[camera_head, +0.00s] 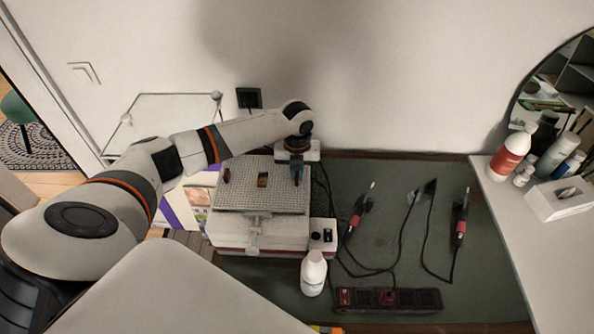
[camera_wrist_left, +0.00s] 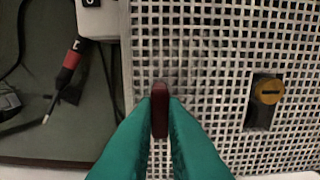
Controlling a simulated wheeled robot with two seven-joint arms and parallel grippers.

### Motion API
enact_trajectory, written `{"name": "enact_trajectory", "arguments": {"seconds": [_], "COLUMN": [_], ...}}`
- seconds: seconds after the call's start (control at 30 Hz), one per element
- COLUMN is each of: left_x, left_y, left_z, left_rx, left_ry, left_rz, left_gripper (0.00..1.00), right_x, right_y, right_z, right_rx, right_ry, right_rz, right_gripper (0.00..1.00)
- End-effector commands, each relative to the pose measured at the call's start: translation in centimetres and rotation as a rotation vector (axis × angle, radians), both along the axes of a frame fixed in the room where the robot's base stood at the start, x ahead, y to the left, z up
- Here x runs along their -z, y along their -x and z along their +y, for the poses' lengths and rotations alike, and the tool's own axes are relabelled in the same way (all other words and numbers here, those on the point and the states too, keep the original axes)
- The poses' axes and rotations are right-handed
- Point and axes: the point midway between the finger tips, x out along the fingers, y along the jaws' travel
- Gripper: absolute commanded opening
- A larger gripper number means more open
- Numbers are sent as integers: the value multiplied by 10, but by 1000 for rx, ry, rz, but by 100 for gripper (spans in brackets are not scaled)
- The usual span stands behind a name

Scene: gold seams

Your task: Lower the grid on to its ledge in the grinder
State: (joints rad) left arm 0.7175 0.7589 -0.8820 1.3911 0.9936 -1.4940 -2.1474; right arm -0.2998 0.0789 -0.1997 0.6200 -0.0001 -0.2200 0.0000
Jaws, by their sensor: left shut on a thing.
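The grid (camera_head: 240,195) is a pale, square-holed plate over the white grinder (camera_head: 232,240) on the bench. It fills most of the left wrist view (camera_wrist_left: 215,45). My left gripper (camera_head: 297,178) is at the grid's right rear edge. In the left wrist view its teal fingers (camera_wrist_left: 160,112) are shut on a dark red grip tab (camera_wrist_left: 159,98) of the grid. A second dark red tab (camera_head: 226,175) stands free at the grid's left side. The ledge is hidden, and I cannot tell whether the grid touches it. My right gripper is not in view.
A white bottle (camera_head: 313,272) stands close in front of the grinder's control box (camera_head: 323,236). Red-handled tools (camera_head: 357,213) with cables lie to the right, and a power strip (camera_head: 388,300) lies in front. A black opening with a brass disc (camera_wrist_left: 269,91) shows in the grid.

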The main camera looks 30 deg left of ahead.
Motion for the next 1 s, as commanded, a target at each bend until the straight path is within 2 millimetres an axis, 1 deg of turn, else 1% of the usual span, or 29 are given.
{"name": "enact_trajectory", "arguments": {"seconds": [0.77,0.97,1.0], "left_x": [16,16,16], "left_y": [2,2,2], "left_z": [-2,-2,-1], "left_rx": [3,3,3], "left_ry": [1,1,1], "left_rz": [7,7,7], "left_gripper": [0,0,12], "right_x": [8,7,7], "right_y": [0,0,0], "right_z": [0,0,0], "right_rx": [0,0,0], "right_ry": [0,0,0], "right_rz": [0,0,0], "right_gripper": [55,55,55]}}
